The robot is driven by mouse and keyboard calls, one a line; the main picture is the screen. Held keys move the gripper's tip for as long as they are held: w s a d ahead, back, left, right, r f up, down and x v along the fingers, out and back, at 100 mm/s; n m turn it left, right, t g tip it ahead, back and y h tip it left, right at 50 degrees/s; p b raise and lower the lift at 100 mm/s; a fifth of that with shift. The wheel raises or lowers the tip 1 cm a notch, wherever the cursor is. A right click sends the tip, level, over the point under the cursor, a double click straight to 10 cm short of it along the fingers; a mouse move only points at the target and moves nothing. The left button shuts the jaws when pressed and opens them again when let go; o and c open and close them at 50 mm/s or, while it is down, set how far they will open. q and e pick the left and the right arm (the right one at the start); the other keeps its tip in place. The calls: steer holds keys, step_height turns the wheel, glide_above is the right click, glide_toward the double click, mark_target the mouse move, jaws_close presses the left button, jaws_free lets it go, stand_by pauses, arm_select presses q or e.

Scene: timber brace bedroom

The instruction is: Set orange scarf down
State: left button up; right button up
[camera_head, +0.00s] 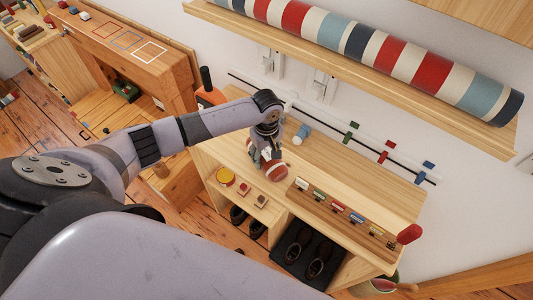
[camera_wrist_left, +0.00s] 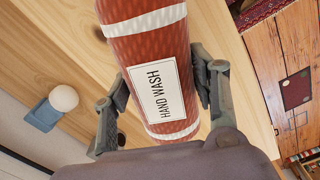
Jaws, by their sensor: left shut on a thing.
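My left gripper (camera_head: 267,155) is over the front part of the wooden bench top (camera_head: 350,180). It is shut on a rolled rust-orange scarf (camera_head: 276,171) with white bands. In the left wrist view the scarf (camera_wrist_left: 150,45) runs between the two fingers of the gripper (camera_wrist_left: 160,105). A white label on it reads "HAND WASH". Whether the scarf touches the bench top or hangs just above it, I cannot tell. My right gripper is not in view.
A light blue peg with a white ball (camera_head: 301,134) stands behind the gripper. A strip with several coloured clips (camera_head: 340,209) lies to the right. Shoes (camera_head: 304,252) stand below. A striped roll (camera_head: 400,60) lies on the upper shelf. Bare bench top lies between.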

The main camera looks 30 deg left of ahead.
mark_target(267, 152)
arm_select(q)
steer(key=o, duration=1.3)
steer(key=shift+c, duration=0.2)
step_height(267, 152, up, 12)
steer(key=b, duration=0.1)
steer(key=shift+b, duration=0.35)
